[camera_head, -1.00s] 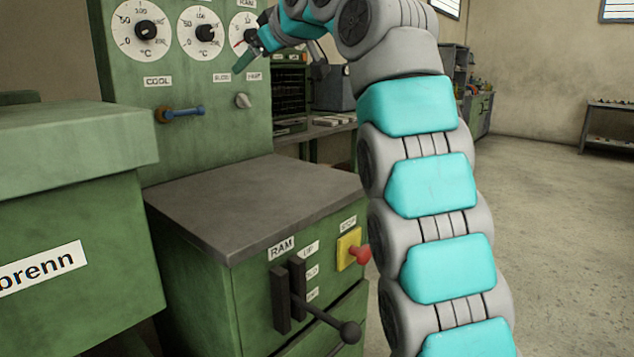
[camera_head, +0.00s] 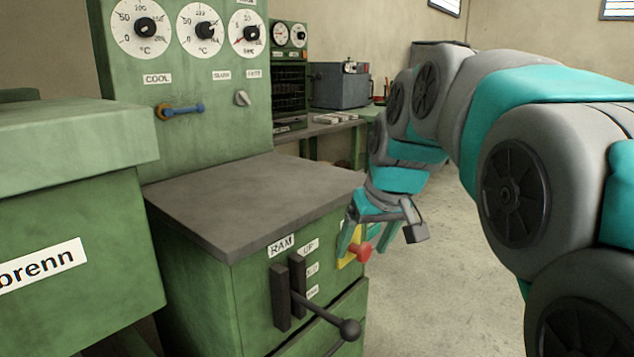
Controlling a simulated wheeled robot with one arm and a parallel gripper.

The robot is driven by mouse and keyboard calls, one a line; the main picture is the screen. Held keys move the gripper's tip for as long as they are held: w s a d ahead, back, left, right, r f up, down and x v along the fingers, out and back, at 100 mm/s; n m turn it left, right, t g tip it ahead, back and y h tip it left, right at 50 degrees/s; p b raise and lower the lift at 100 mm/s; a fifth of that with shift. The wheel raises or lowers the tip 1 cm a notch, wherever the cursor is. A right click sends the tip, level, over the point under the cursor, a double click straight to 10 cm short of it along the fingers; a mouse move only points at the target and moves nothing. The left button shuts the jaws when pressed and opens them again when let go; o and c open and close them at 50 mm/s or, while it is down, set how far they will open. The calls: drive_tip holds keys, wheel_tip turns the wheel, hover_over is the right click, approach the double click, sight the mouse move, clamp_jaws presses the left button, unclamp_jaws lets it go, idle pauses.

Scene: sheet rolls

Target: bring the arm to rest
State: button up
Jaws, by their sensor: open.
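My gripper (camera_head: 378,250) hangs from my arm right of the green machine's grey top plate (camera_head: 255,200), with its fingers pointing down. It is open, and I see nothing between the fingers. One finger overlaps the yellow plate with the red stop knob (camera_head: 362,252) in the picture; I cannot tell whether it touches. My arm arches in from the right edge, over the floor, and bends down to the gripper.
The green machine carries dials (camera_head: 146,28), a blue-handled valve (camera_head: 182,111) and a RAM lever with a black ball knob (camera_head: 348,329). A green cabinet (camera_head: 75,235) stands at left. Behind is a bench with a grey box (camera_head: 340,88). Floor (camera_head: 425,290) is clear at right.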

drive_tip(key=s+d+f+m+g, duration=0.1)
drive_tip(key=s+d+f+g, duration=0.1)
drive_tip(key=s+f, duration=0.5)
drive_tip(key=s+d+f+m+g+h, duration=0.1)
drive_tip(key=s+d+f+g, duration=0.1)
drive_tip(key=s+f, duration=0.5)
drive_tip(key=s+d+f+g, duration=0.2)
drive_tip(key=s+f, duration=0.5)
drive_tip(key=s, duration=1)
drive_tip(key=shift+d+m+h, duration=0.4)
drive_tip(key=shift+d, duration=0.1)
drive_tip(key=shift+w, duration=0.1)
